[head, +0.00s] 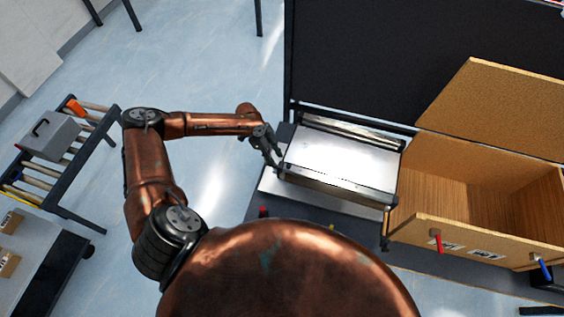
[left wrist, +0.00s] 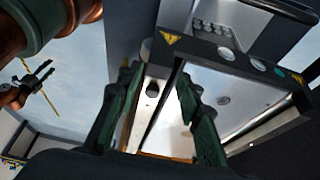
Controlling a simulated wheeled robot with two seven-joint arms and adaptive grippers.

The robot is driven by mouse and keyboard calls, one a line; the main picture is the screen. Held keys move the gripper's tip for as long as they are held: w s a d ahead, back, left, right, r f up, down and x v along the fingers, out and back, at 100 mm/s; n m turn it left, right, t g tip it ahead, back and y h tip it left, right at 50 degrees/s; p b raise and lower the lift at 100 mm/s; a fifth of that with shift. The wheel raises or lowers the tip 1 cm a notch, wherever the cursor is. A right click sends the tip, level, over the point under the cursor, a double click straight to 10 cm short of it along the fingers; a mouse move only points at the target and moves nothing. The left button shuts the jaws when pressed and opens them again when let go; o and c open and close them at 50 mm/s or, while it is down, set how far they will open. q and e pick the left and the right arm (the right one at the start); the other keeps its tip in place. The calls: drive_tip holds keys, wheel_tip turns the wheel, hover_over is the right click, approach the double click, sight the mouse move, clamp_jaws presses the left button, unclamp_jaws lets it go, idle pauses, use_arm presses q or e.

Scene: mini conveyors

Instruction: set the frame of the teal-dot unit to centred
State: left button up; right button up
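In the head view a unit with a silver flat top (head: 335,160) and dark side rails stands on a dark bench. A pale plate (head: 272,186) shows beyond its lower left corner. My left gripper (head: 277,160) is at the unit's left end. In the left wrist view the unit's dark end bar (left wrist: 225,55) carries a teal dot (left wrist: 280,71) near its right end. My left gripper's fingers (left wrist: 159,72) are apart, with a pale strip with a dark round spot between them. I cannot tell whether they touch the unit. My right gripper is not identifiable.
An open wooden box (head: 470,195) stands right of the unit, with red (head: 437,241) and blue (head: 541,268) handles on its front. A dark panel (head: 400,55) stands behind. A roller stand (head: 75,160) with a grey case is at far left; open floor lies between.

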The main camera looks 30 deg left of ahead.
sight(280, 165)
use_arm(q)
drive_tip(key=x, duration=0.4)
drive_tip(key=shift+d+p, duration=0.2)
drive_tip(key=shift+p, duration=0.2)
drive_tip(key=shift+d+f, duration=0.2)
drive_tip(key=shift+f, duration=0.45)
drive_tip(key=c, duration=0.7)
clamp_jaws()
use_arm(e)
drive_tip(key=shift+s+d+r, duration=0.1)
drive_tip(key=shift+s+r, duration=0.45)
drive_tip(key=shift+s, duration=0.35)
drive_tip(key=shift+w, duration=0.1)
